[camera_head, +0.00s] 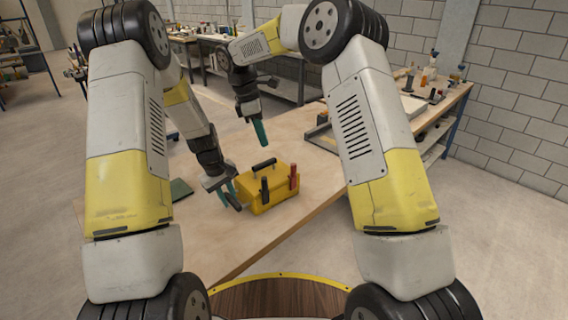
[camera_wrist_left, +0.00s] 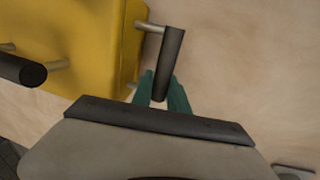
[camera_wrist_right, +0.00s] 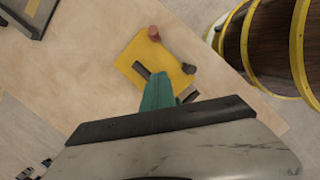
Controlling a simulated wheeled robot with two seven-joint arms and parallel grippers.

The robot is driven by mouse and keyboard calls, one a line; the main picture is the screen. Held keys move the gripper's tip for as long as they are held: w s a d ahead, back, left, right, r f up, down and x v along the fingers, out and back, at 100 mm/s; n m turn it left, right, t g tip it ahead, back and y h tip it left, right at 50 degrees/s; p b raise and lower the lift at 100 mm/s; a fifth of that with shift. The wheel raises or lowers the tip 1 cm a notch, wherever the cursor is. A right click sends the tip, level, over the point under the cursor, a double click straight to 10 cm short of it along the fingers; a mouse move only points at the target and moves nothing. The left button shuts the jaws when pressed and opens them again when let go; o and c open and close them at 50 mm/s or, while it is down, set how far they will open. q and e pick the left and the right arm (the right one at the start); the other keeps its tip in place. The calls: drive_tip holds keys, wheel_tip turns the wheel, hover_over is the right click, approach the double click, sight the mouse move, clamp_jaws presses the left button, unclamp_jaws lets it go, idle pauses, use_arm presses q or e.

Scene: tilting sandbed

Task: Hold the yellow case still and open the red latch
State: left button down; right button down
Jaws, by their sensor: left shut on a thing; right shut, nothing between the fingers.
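The yellow case (camera_head: 266,200) stands upright on the wooden table, with a black handle on top. The red latch (camera_head: 293,177) stands upright on its right front side; a similar black bar (camera_head: 265,190) stands left of it. My left gripper (camera_head: 228,193) is at the case's left side, its teal fingers shut on the black side handle (camera_wrist_left: 172,60). My right gripper (camera_head: 260,133) is shut and empty, above the table behind the case, apart from it. In the right wrist view its fingers (camera_wrist_right: 157,92) partly cover the case (camera_wrist_right: 140,60), and the red latch (camera_wrist_right: 154,33) shows beyond them.
A dark green flat thing (camera_head: 180,189) lies on the table left of the case. A grey tray (camera_head: 325,138) lies at the back right, partly hidden by my right arm. The table (camera_head: 310,222) is bare in front and to the right of the case.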

approach(289, 176)
drive_tip(key=a+f, duration=0.1)
drive_tip(key=f, duration=0.1)
drive_tip(key=a+f, duration=0.2)
drive_tip(key=shift+a, duration=0.1)
drive_tip(key=shift+w+d+f, duration=0.1)
drive_tip(key=shift+d+f, duration=0.05)
drive_tip(key=shift+d, duration=1.05)
drive_tip(key=shift+w+d, duration=0.1)
drive_tip(key=shift+d, duration=0.7)
drive_tip(key=shift+d, duration=0.1)
